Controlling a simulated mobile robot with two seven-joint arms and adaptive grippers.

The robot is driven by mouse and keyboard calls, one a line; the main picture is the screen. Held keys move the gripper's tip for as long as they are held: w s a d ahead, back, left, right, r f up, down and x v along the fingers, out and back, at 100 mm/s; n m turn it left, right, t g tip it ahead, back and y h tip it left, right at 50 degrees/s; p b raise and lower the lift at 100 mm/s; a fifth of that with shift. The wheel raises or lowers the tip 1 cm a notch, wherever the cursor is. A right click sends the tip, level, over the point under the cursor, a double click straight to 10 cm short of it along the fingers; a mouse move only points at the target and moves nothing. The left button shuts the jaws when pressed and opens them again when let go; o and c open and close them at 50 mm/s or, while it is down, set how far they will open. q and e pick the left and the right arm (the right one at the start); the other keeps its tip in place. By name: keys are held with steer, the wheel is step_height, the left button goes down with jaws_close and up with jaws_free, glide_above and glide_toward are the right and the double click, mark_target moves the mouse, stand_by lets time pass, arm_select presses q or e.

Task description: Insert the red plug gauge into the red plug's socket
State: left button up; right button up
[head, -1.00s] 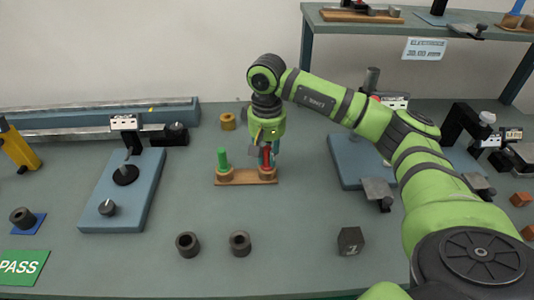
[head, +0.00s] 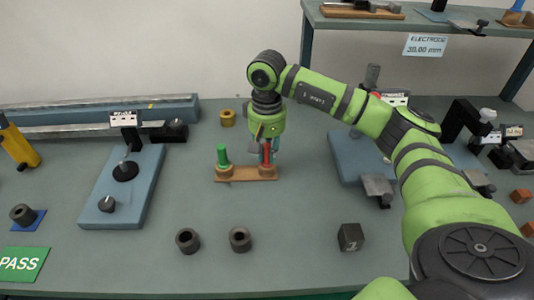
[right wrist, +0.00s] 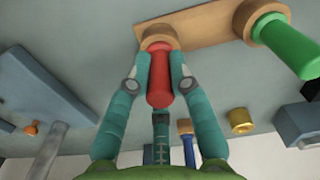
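The red plug gauge (head: 266,152) is upright over its round copper-coloured socket (head: 267,173) at the right end of the tan base plate (head: 245,175). My right gripper (head: 268,156) points down, with its teal fingers on both sides of the plug. In the right wrist view the fingertips (right wrist: 159,62) close against the red plug (right wrist: 160,82). The plug's far end meets the socket ring (right wrist: 157,35); how deep it sits is hidden. A green plug (head: 223,155) stands in the left socket. My left gripper is not in view.
Two dark rings (head: 188,240) (head: 240,239) and a dark cube (head: 350,237) lie in front. A brass ring (head: 227,118) sits behind the plate. Blue gauge stands flank the plate at left (head: 133,195) and right (head: 345,160). Bench around the plate is clear.

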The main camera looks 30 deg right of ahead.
steer(key=o, duration=0.5)
